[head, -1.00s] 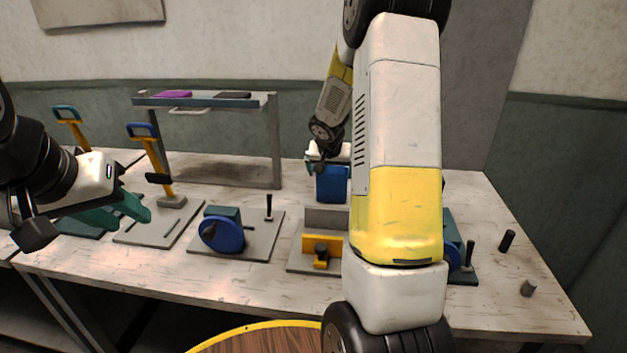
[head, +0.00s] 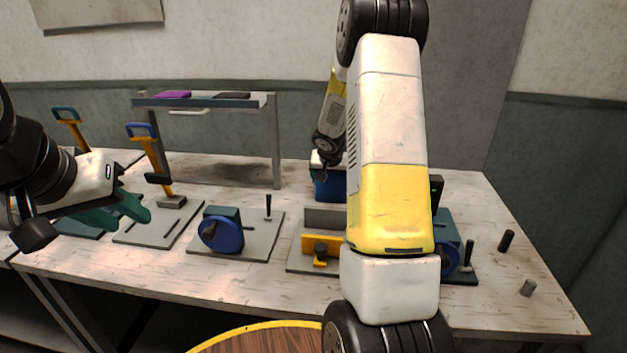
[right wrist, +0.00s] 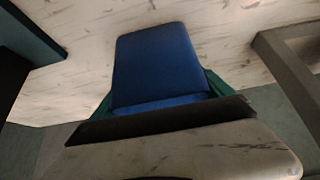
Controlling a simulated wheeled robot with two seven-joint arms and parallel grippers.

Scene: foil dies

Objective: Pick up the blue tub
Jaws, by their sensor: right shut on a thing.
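The blue tub (head: 328,186) is at the back of the bench, right of the rack, partly hidden behind my right forearm in the head view. My right gripper (head: 325,166) is at its top, shut on it. In the right wrist view the tub (right wrist: 160,62) sits between the green fingers, which show at its left and right sides. I cannot tell whether its underside touches the bench. My left gripper (head: 122,208) is over the left part of the bench, away from the tub; its finger gap is unclear.
A rack (head: 205,102) with purple and dark pieces on top stands left of the tub. A blue-wheeled fixture (head: 222,232), a yellow-clamp fixture (head: 321,247) and a yellow-handled lever (head: 157,165) stand on the bench.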

